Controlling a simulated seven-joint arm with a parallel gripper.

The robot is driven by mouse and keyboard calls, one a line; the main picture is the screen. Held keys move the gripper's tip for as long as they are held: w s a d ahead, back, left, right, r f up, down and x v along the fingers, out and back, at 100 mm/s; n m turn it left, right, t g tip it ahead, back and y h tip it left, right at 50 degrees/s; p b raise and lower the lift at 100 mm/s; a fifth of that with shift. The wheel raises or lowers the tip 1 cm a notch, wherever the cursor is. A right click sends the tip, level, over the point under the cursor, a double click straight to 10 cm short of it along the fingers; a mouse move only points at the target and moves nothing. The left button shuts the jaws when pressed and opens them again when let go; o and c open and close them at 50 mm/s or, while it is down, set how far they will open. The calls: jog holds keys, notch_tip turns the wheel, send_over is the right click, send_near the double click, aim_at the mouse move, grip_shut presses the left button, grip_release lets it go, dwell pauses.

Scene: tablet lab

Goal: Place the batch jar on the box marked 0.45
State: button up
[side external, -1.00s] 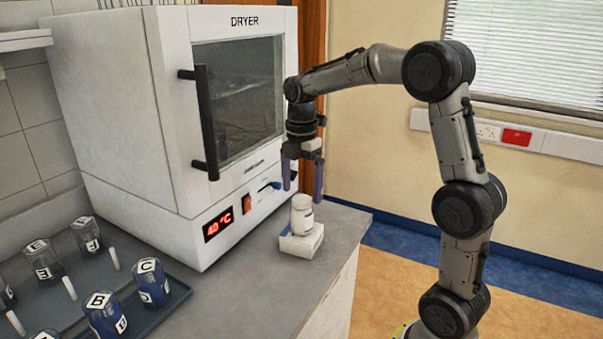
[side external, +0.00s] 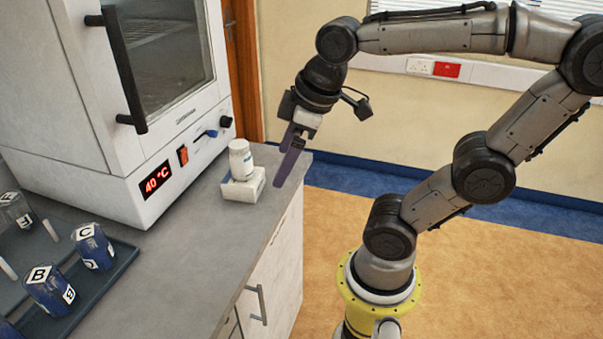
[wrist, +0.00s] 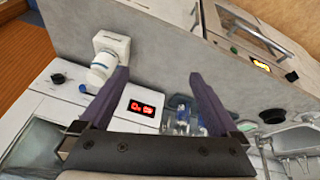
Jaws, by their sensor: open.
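The white batch jar (side external: 241,160) stands upright on a small white block (side external: 246,187) near the counter's edge, in front of the dryer. In the wrist view the jar (wrist: 99,70) and block (wrist: 113,44) lie at upper left, by the left finger's tip. My gripper (side external: 287,163) is tilted, just right of the jar in the side view and apart from it. In the wrist view my gripper (wrist: 158,76) has its fingers wide apart with nothing between them. I cannot make out a box marked 0.45 in either view.
The dryer (side external: 160,100), its display reading 40 °C, stands behind the jar. Blue lettered jars (side external: 92,245) sit on a dark tray (side external: 118,262) at left. The grey counter (side external: 190,235) between is clear. In the wrist view a sink (wrist: 297,140) shows at right.

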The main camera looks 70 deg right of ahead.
jog(key=s+f+m, duration=0.1)
jog(key=s+a+f+m+t, duration=0.1)
jog(key=s+m, duration=0.1)
jog(key=shift+s+a+f, duration=0.15)
jog(key=shift+s+f, duration=0.1)
jog(key=shift+s, duration=0.05)
dwell(1.1)
